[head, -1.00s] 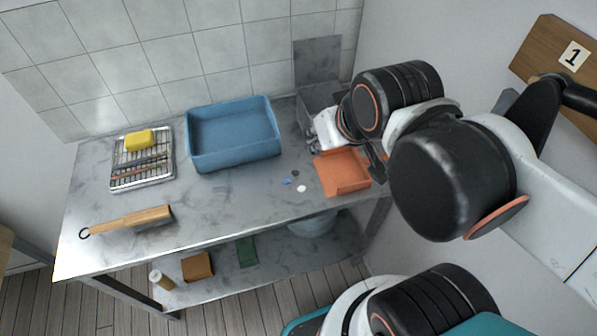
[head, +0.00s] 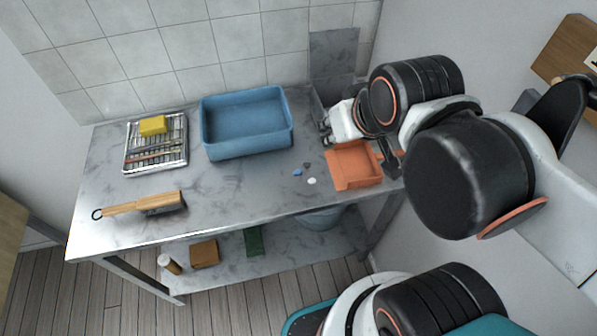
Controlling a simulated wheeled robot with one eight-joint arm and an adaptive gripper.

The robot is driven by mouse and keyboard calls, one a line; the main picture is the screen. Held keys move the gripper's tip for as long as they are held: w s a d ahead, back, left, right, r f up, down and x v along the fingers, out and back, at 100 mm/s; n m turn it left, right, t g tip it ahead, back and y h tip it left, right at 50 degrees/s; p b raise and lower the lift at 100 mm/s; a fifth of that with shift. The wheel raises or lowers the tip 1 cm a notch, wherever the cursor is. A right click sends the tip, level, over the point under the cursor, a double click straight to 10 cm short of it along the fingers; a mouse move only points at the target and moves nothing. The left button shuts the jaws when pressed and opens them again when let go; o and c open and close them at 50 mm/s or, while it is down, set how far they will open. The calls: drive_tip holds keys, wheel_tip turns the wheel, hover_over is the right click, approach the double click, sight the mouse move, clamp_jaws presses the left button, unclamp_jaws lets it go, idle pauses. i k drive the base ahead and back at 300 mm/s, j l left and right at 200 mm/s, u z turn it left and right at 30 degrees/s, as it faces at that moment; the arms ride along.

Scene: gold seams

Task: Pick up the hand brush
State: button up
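The hand brush (head: 142,204) lies near the front left of the grey metal table (head: 235,190). It has a light wooden handle, a dark ring at its left end, and a darker head at the right. My arm reaches in from the right, far from the brush.
A blue tub (head: 248,146) stands at the back middle. A wire rack tray (head: 180,161) holds a yellow sponge (head: 153,125) and thin sticks. Small bits, one blue (head: 297,172) and one white (head: 312,181), lie left of the dustpan. Around the brush the tabletop is clear.

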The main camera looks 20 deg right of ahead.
sight(170, 200)
drive_tip(key=j, duration=1.85)
drive_tip(key=i+z, duration=0.05)
